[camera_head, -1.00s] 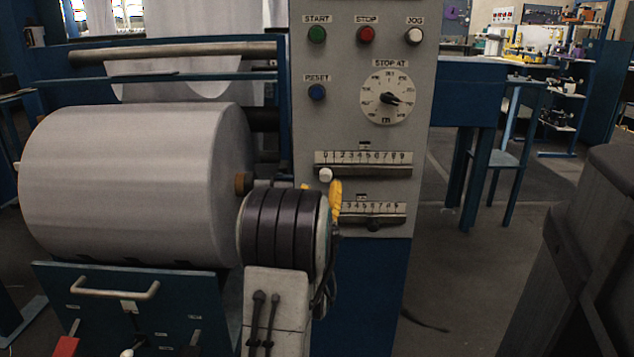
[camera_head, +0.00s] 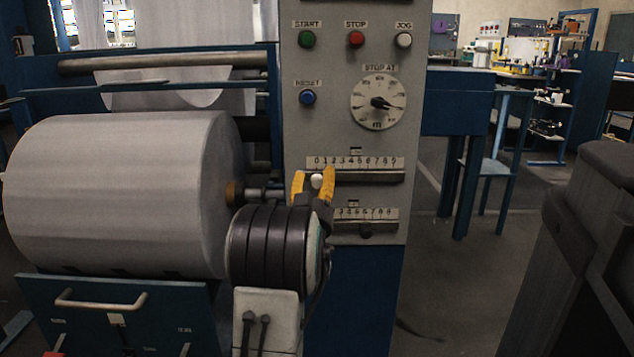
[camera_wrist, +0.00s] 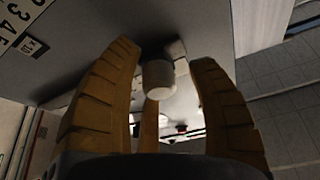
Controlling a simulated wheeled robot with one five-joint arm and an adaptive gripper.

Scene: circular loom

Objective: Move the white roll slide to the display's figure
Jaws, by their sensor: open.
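The white slide knob (camera_head: 316,181) sits near the low end of the upper numbered scale (camera_head: 362,163), by about 0 to 1. My gripper (camera_head: 314,178) is open, with its yellow fingers on either side of the knob in the head view. In the wrist view the knob (camera_wrist: 158,80) shows as a pale cylinder between the spread fingers of my gripper (camera_wrist: 165,85), with gaps on both sides. My arm and gripper hide part of the lower scale.
The dial (camera_head: 378,102) and the start, stop, jog and reset buttons are higher on the grey panel. A large white roll (camera_head: 120,190) stands left.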

